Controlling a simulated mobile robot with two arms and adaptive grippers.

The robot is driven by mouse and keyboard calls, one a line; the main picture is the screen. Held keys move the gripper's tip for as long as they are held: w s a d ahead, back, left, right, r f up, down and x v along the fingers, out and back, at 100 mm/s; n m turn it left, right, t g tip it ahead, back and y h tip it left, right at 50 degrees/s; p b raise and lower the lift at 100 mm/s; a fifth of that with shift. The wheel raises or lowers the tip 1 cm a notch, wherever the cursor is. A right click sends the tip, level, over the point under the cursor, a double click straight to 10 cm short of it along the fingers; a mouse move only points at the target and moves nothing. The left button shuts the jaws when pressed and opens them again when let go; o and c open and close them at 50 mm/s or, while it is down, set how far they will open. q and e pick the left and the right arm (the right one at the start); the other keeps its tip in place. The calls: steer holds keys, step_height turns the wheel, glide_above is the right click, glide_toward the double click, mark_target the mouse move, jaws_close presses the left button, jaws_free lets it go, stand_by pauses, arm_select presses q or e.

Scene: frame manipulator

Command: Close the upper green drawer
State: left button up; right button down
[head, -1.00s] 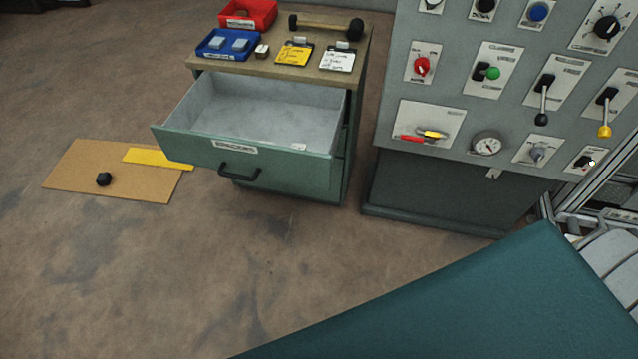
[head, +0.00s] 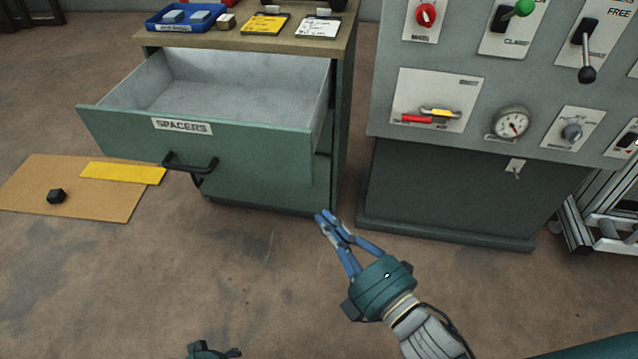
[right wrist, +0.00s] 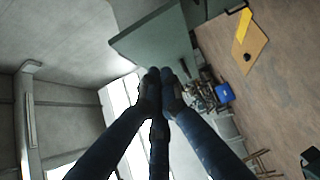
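The upper green drawer (head: 250,155), labelled SPACERS, is pulled far out of its cabinet (head: 342,120). Its grey inside looks empty where visible. Its black handle (head: 190,164) is on the front, with nothing on it. My right gripper (head: 325,214) points up and left, in front of and below the drawer's right corner in the picture, apart from the handle. Its blue fingertips are together and hold nothing, as the right wrist view (right wrist: 160,74) also shows. A green panel, probably the drawer front, is beyond them there. Part of my left gripper (head: 208,350) shows at the bottom edge; its fingers are not clear.
A blue bin (head: 185,17), a yellow card (head: 265,24) and a white card (head: 318,27) lie on the cabinet top. A grey control panel (head: 465,150) stands to the right. A tan board (head: 100,205) lies on the floor at left.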

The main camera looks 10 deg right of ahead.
glide_toward(293, 162)
steer(key=a, duration=0.4)
arm_select(q)
steer(key=r, duration=0.1)
steer(key=w+r, duration=0.1)
steer(key=r, duration=0.1)
steer(key=shift+b, duration=0.3)
arm_select(e)
steer(key=w, duration=0.1)
steer(key=w+d, duration=0.1)
steer(key=w, duration=0.2)
steer(key=shift+w+d, duration=0.25)
steer(key=shift+d, duration=0.05)
arm_select(q)
steer(key=shift+s, duration=0.1)
steer(key=shift+s+f, duration=0.15)
steer(key=shift+s, duration=0.15)
